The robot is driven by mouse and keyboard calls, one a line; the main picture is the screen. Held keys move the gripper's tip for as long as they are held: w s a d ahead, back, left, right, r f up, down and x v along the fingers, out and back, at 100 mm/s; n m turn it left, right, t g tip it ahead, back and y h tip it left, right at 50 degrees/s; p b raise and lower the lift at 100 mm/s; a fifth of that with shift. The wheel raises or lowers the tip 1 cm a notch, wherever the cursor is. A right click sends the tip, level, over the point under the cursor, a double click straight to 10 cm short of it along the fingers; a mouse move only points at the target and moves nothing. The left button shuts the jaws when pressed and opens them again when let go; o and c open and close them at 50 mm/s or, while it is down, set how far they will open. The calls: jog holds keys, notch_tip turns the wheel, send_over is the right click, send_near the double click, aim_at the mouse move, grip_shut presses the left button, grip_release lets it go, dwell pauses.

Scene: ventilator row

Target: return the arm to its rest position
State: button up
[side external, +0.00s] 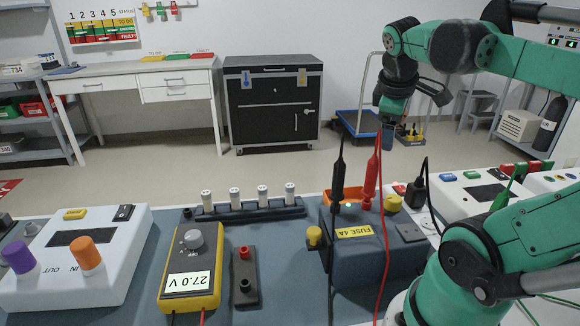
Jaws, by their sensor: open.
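My gripper (388,138) hangs from my green arm at the upper right, pointing down. It is in the air above and behind the workbench and touches nothing. I see nothing held in it. Its small dark fingers show against the floor, and the gap between them is hard to make out.
A grey box labelled FUSE 4A (354,233) stands below, with a black probe (339,178) and a red probe (371,182) upright on it. A yellow multimeter (192,262) reads 27.0 V. A white ventilator (80,262) is at left; a fuse rack (250,210) lies behind.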

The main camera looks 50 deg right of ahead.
jog(key=w+a+r+n+t, duration=0.1)
jog(key=w+a+n+t, duration=0.25)
jog(key=w+a, duration=0.25)
jog(key=w+a+f+m+t+y, duration=0.3)
jog(key=a+f, duration=0.5)
jog(key=a, duration=0.5)
jog(key=shift+m+y, duration=0.85)
jog(key=shift+y, duration=0.25)
